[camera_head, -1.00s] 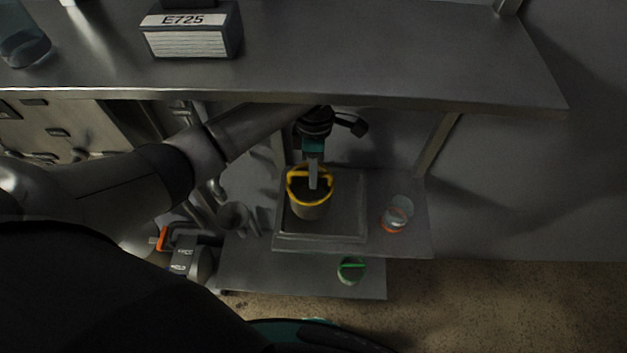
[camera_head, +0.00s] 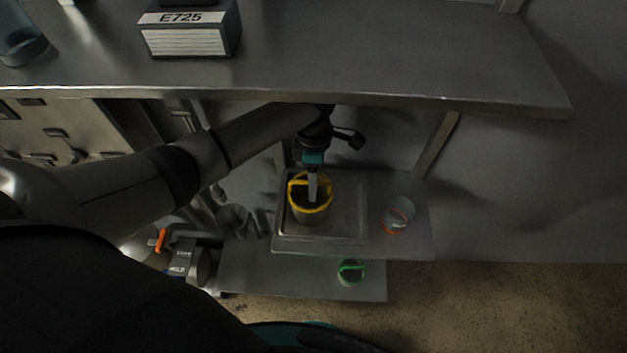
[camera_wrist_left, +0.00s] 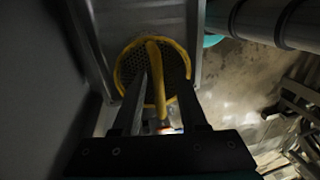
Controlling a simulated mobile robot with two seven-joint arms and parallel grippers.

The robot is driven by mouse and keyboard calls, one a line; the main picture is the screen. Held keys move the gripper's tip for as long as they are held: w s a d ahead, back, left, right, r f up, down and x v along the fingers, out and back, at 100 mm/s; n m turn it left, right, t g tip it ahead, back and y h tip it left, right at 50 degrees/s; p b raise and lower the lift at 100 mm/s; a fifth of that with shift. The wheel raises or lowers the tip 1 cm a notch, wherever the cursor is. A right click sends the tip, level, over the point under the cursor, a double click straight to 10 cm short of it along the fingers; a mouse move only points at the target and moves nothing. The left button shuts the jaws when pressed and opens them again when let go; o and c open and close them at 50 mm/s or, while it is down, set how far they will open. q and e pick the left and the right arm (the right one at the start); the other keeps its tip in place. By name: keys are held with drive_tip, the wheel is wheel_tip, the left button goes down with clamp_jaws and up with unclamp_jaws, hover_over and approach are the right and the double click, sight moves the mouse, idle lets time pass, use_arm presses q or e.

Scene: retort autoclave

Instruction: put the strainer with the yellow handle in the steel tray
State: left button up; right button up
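The strainer (camera_head: 311,217) is a pale round cup with a yellow rim and a yellow arched handle. It stands in the left part of the steel tray (camera_head: 345,245), a shallow square tray on a shelf. My left gripper (camera_head: 312,190) points down into the top of the strainer. In the left wrist view the two fingers (camera_wrist_left: 161,85) stand apart, with the yellow handle (camera_wrist_left: 155,70) between them and gaps beside it. The strainer's perforated bottom (camera_wrist_left: 172,65) shows there too. My right gripper is not in view.
A clear cup with an orange rim (camera_head: 397,215) stands right of the tray. A green-handled cup (camera_head: 351,272) is on a lower shelf. A large grey worktop (camera_head: 380,60) with an E725 box (camera_head: 188,30) overhangs the arm. The tray's right part is clear.

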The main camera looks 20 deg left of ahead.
use_arm(q)
wheel_tip(320, 180, up, 8)
drive_tip(key=w, duration=0.1)
drive_tip(key=shift+w+a+f+p, duration=0.15)
drive_tip(key=shift+w+a+p, duration=0.05)
drive_tip(key=shift+p, duration=0.25)
idle(0.5)
